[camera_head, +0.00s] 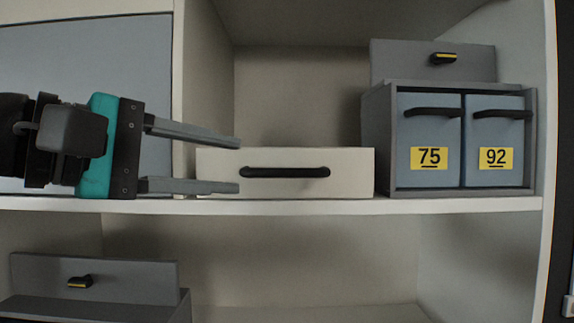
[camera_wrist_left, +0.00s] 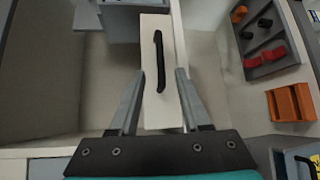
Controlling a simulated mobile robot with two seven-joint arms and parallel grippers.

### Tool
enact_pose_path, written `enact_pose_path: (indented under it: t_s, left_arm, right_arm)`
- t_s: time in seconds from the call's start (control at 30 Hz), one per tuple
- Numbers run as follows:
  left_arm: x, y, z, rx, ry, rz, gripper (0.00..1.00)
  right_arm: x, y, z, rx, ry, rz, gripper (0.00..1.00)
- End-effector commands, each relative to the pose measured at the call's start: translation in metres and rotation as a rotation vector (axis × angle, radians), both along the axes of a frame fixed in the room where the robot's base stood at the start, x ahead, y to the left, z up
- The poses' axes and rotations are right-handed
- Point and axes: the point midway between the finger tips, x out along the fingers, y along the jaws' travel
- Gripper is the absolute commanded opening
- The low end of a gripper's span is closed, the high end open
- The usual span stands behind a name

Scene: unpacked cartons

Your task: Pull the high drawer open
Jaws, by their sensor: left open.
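A white drawer (camera_head: 222,172) with a black bar handle (camera_head: 285,172) sits on the upper shelf. Its front faces me, and I cannot tell whether it stands out at all. My left gripper (camera_head: 238,165) comes in from the left, open and empty, with its two fingertips at the left end of the handle. In the left wrist view the open fingers (camera_wrist_left: 160,74) lie on either side of the handle (camera_wrist_left: 159,60), over the white drawer front (camera_wrist_left: 162,112). Whether they touch anything is unclear. My right gripper is in neither view.
A grey case (camera_head: 377,140) with blue-grey drawers marked 75 and 92 stands right of the white drawer. A grey box (camera_head: 410,62) shows above it. Another grey box (camera_head: 130,282) is on the lower shelf. In the wrist view, an orange box (camera_wrist_left: 291,103) stands nearby.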

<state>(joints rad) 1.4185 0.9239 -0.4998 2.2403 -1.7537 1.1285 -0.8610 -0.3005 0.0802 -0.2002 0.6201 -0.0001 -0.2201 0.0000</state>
Motion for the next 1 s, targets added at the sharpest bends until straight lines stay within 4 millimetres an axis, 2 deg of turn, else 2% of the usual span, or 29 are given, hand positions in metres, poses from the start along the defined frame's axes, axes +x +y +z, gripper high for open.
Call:
enact_pose_path:
  t_s: [0.3,0.5,0.93,1.0]
  left_arm:
    - [0.046,-0.049,-0.008,-0.003,0.006,-0.006,0.47]
    - [0.066,-0.069,-0.013,-0.002,0.003,-0.004,0.47]
    - [0.073,-0.076,-0.017,-0.001,0.002,-0.002,0.47]
    - [0.073,-0.076,-0.016,-0.001,0.002,-0.002,0.4]
  right_arm:
    - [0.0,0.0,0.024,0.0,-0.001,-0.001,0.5]
    - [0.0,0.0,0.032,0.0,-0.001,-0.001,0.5]
    - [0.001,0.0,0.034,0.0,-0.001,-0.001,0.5]
    - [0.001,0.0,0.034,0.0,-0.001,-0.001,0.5]
